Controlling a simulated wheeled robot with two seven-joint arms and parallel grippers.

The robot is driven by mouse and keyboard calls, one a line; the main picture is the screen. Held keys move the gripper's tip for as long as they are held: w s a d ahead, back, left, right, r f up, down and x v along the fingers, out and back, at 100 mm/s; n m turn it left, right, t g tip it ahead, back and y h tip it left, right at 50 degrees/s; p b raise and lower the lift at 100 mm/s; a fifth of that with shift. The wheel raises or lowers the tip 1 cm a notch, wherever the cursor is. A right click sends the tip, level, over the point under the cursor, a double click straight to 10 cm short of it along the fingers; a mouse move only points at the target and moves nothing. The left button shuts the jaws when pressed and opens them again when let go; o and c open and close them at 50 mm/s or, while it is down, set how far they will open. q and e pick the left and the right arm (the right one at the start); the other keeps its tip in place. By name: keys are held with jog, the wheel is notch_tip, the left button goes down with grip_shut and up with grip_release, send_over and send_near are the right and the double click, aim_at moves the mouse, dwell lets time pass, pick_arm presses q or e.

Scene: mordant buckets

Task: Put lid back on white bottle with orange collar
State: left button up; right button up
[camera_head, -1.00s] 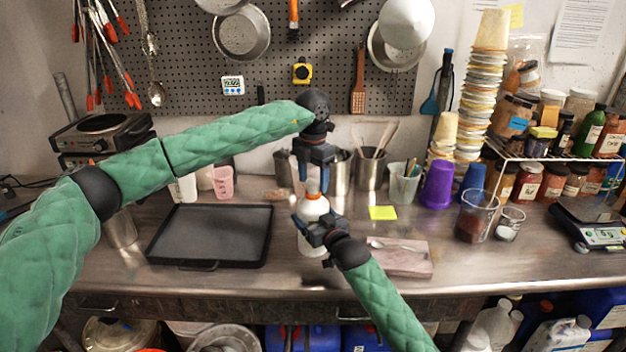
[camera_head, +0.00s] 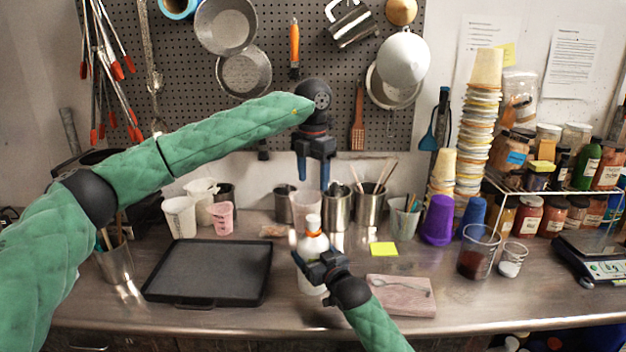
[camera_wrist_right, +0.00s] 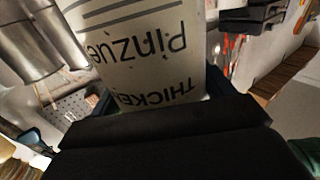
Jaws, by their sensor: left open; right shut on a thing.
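The white bottle (camera_head: 308,246) with the orange collar (camera_head: 313,234) stands upright on the steel counter in the head view. A white lid (camera_head: 313,221) sits on its top, above the collar; whether it is tight I cannot tell. My right gripper (camera_head: 310,262) is shut around the bottle's body from the front right. In the right wrist view the bottle's printed label (camera_wrist_right: 140,50) fills the space between the fingers, upside down. My left gripper (camera_head: 313,182) is open and empty, fingers pointing down, above the lid and apart from it.
A black tray (camera_head: 208,300) lies left of the bottle. Metal cups (camera_head: 336,209) stand close behind it. A yellow note (camera_head: 383,249) and a pinkish slab (camera_head: 402,308) lie to the right. A purple cup (camera_head: 437,220) and a beaker (camera_head: 478,252) stand further right.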

jog(key=o, duration=1.8)
jog(key=b+v, duration=0.2)
jog(key=v, duration=0.5)
jog(key=shift+s+d, duration=0.15)
jog(key=shift+s, duration=0.15)
jog(key=shift+f, duration=0.1)
